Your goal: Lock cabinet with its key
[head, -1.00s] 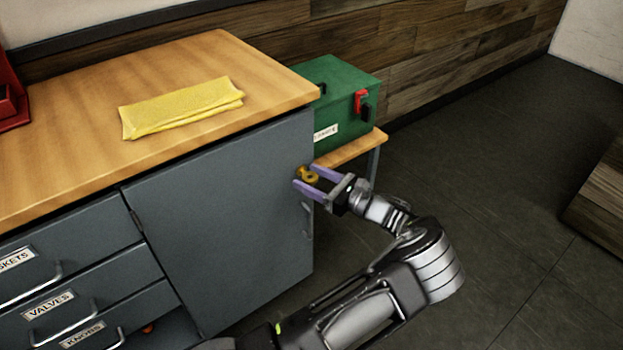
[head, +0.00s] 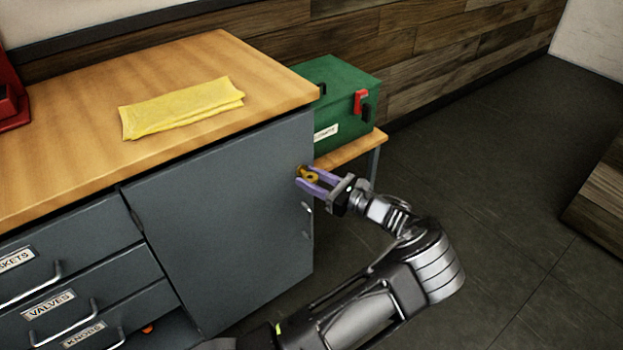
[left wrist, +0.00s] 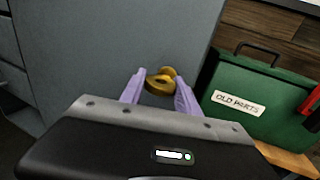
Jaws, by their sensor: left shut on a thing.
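The grey cabinet door (head: 225,215) is shut against its frame, under the wooden worktop. A brass key (head: 311,177) sits at the upper right of the door, at the lock; its ring-shaped bow shows in the left wrist view (left wrist: 158,84). My left gripper (head: 308,180) is shut on the key's bow, its purple fingers on either side. How deep the key sits in the lock, and the keyhole itself, are hidden. My right gripper is not in view.
A green toolbox (head: 340,100) labelled "OLD PARTS" stands on a low wooden table (head: 352,149) just right of the cabinet. A folded yellow cloth (head: 180,107) lies on the worktop (head: 60,150). Labelled drawers (head: 50,305) are at left.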

